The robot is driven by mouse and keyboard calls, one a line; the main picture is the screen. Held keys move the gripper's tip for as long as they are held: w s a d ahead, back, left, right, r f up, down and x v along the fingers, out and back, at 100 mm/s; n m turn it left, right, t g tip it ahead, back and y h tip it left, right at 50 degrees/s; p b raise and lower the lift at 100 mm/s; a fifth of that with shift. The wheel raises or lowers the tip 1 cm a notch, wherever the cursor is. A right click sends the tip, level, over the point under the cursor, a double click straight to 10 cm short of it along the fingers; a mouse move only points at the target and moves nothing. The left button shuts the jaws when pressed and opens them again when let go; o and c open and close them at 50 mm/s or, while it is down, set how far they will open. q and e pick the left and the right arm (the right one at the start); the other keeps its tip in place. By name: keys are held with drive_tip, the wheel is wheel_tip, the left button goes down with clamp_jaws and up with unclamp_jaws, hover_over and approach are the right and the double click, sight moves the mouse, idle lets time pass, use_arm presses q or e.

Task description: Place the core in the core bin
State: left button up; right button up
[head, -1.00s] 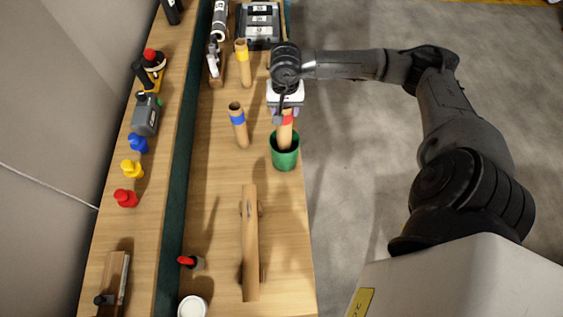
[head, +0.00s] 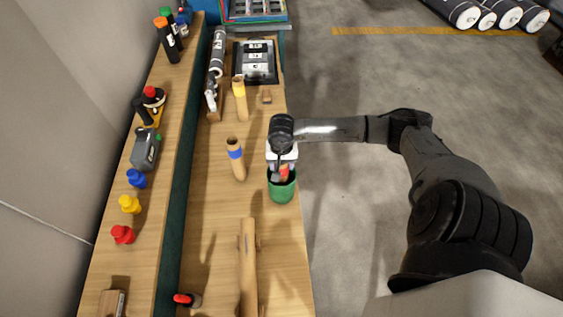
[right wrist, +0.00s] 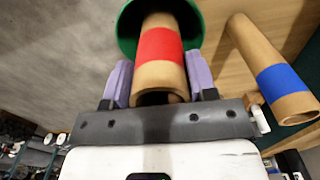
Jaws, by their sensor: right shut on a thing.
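The core with a red band (head: 284,174) is a brown tube, its lower end inside the green core bin (head: 281,193) near the bench's right edge. My right gripper (head: 282,168) is just above the bin rim. In the right wrist view the red-banded core (right wrist: 160,48) sits between its two purple-padded fingers (right wrist: 160,85), and it is shut on the core. The green bin (right wrist: 127,30) surrounds the core's far end there. Whether the core touches the bin's floor is hidden. My left gripper is not in view.
A blue-banded core (head: 235,155) stands left of the bin, and a yellow-banded core (head: 240,98) stands farther back. A long brown tube (head: 248,265) lies toward the front. A raised shelf (head: 152,215) with bottles and coloured knobs runs along the left.

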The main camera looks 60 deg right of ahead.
drive_tip(key=shift+f, duration=0.15)
drive_tip(key=o, duration=1.3)
